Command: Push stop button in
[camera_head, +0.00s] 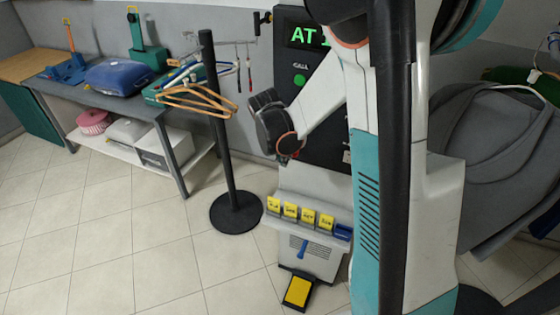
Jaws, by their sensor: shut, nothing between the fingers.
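A dark control panel (316,118) stands upright on a grey machine right of centre. It has a lit display (305,36) with green letters and a green button (299,79) under a label that seems to read CALL. My gripper (283,157) is dark, shut and empty, in front of the panel's lower left side. A small red patch (296,155) shows beside my gripper's tip. It may be the stop button, mostly hidden; I cannot tell whether my gripper touches it. My arm hides the panel's right part.
A black post (222,150) with clothes hangers (197,100) stands left of the machine. Yellow tags (290,210) line the machine's ledge, with a yellow pedal (297,291) below. A work table (140,104) is at left. Tiled floor is clear at front left.

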